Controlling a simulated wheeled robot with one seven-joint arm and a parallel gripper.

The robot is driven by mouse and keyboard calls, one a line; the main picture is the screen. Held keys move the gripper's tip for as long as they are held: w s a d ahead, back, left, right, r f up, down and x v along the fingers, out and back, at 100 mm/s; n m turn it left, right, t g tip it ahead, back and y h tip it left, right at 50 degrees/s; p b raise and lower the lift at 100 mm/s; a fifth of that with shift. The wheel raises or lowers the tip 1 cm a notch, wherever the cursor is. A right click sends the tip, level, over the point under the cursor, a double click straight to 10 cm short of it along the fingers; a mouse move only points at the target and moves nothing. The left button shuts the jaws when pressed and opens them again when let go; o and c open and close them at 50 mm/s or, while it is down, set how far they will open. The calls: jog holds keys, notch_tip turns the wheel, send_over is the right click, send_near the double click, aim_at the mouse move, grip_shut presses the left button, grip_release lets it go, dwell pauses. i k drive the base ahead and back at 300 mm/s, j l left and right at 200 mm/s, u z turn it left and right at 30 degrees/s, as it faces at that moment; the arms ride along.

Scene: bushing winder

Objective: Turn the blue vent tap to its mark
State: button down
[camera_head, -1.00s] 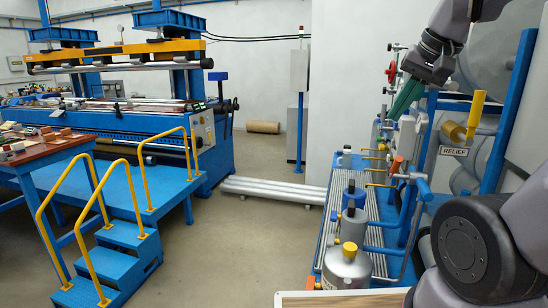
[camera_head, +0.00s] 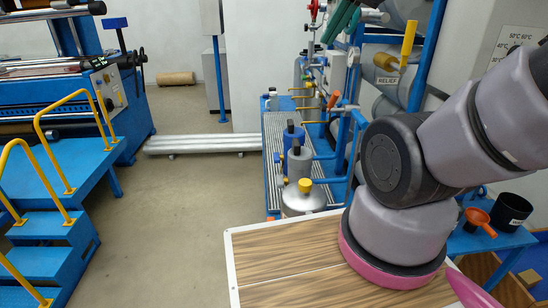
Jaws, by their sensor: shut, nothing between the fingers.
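A valve rack of pipes and taps stands at the upper middle. A small blue part (camera_head: 359,118) sits beside a white valve body and an orange-handled tap (camera_head: 333,99). It may be the blue vent tap, but I cannot be sure, and no mark can be made out.
A yellow lever (camera_head: 408,42) stands by the RELIEF label (camera_head: 387,80). Several cylinders, including a yellow-capped one (camera_head: 304,196), stand low before the rack. A wood-topped surface (camera_head: 275,265) is in front. A blue table (camera_head: 485,240) holds an orange funnel (camera_head: 479,220). Left-centre floor is clear.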

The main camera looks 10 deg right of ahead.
aim_at(276, 158)
jog(key=j+z, duration=0.25)
jog(key=j, duration=0.35)
jog(key=j+z, duration=0.3)
jog(key=j, duration=0.3)
jog(key=k+j+z, duration=0.1)
jog(key=j+z, duration=0.15)
jog(key=j, duration=0.3)
jog(key=i+j+z, duration=0.2)
jog(key=j, duration=0.5)
jog(key=i+j+z, duration=0.2)
jog(key=j, duration=0.55)
jog(key=i+j+z, duration=0.2)
jog(key=j, duration=0.55)
jog(key=j+z, duration=0.2)
jog(key=j, duration=0.6)
